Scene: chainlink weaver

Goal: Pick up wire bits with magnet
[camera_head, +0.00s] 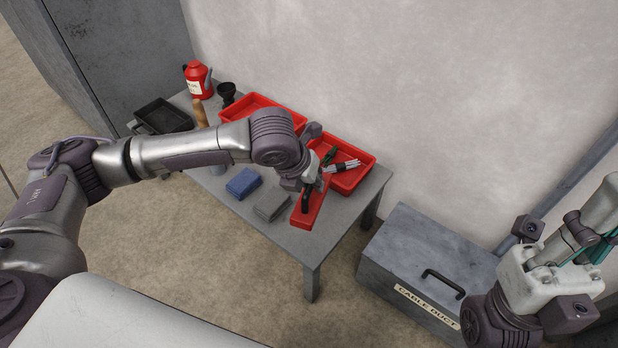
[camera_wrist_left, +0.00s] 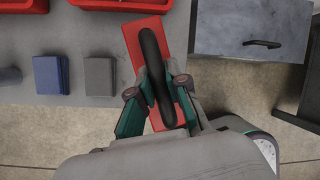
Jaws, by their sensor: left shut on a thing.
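A red block-shaped magnet (camera_head: 313,212) with a black arched handle is at the right front corner of the grey table. My left gripper (camera_head: 308,190) is shut on this handle from above. In the left wrist view, the green-sided fingers of the left gripper (camera_wrist_left: 160,92) sit on both sides of the black handle, and the red magnet (camera_wrist_left: 131,38) shows beneath. I cannot tell whether the magnet touches the table. I cannot make out any wire bits. My right gripper (camera_head: 590,248) is at the right edge, partly seen, away from the table; its jaw opening is unclear.
Behind the magnet stands a red tray (camera_head: 366,178) with tools; another red tray (camera_head: 262,103) is left of it. A blue block (camera_head: 243,183) and a grey block (camera_head: 271,205) lie left of the magnet. A grey cable duct box (camera_head: 400,240) stands right of the table (camera_head: 300,245).

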